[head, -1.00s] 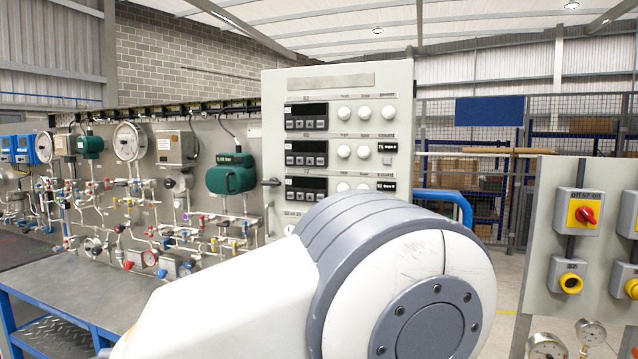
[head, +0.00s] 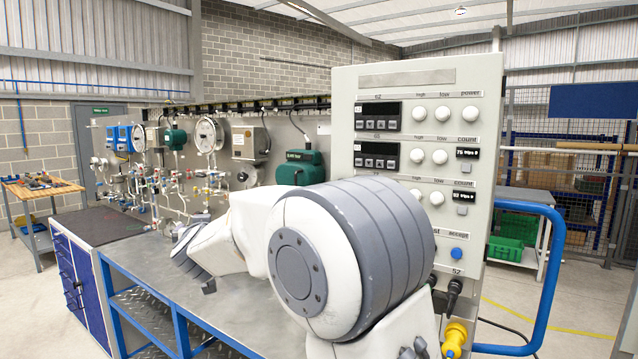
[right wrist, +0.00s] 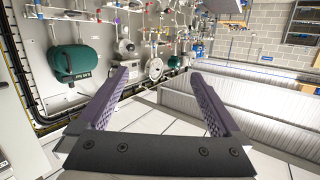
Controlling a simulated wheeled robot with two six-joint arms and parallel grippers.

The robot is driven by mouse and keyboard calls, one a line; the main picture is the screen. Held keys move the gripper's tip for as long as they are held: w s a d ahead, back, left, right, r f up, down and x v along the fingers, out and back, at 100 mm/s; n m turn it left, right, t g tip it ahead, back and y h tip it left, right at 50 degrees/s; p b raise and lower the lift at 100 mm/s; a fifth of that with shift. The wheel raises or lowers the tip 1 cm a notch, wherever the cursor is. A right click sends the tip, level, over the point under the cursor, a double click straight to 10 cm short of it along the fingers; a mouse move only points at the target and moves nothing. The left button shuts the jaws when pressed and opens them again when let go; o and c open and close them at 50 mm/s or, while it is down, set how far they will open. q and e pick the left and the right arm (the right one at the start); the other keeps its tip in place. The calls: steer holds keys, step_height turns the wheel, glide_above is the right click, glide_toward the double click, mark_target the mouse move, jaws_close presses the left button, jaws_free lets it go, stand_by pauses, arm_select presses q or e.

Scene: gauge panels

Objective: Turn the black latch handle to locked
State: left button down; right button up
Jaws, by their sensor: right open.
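I cannot make out the black latch handle now. The grey cabinet (head: 415,77) stands right of centre in the head view, with displays, white knobs and a blue button. My arm covers its lower left edge. My right gripper (right wrist: 162,73) is open, with nothing between its two purple-grey fingers in the right wrist view. Its view is tilted, with the green instrument (right wrist: 74,62) left of the fingers. My left gripper is not in view.
The bench (head: 150,262) with a blue frame runs along the pipe and gauge panel (head: 226,182). A blue tube rail (head: 547,265) stands at the cabinet's right. A yellow plug (head: 454,338) is low by the cabinet. Open floor lies at the right.

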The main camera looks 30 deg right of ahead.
steer(key=s+d+r+m+g+h, duration=0.1)
steer(key=d+r+m+g+h, duration=0.2)
steer(key=d, duration=0.5)
steer(key=s+d+r+m+g+h+p, duration=0.1)
steer(key=s+d+m+g+h, duration=0.1)
steer(key=d+m+h, duration=0.5)
steer(key=s+d+r+g+h, duration=0.1)
steer(key=d+r+g+h, duration=0.15)
steer(key=d, duration=0.75)
steer(key=w+d+g+p, duration=0.1)
steer(key=w+d+p, duration=0.2)
steer(key=d, duration=0.7)
steer(key=shift+w+f+p, duration=0.3)
steer(key=shift+f+p, duration=0.15)
steer(key=shift+p, duration=0.55)
steer(key=shift+h, duration=0.25)
steer(key=c, duration=1.2)
steer(key=shift+c, duration=0.2)
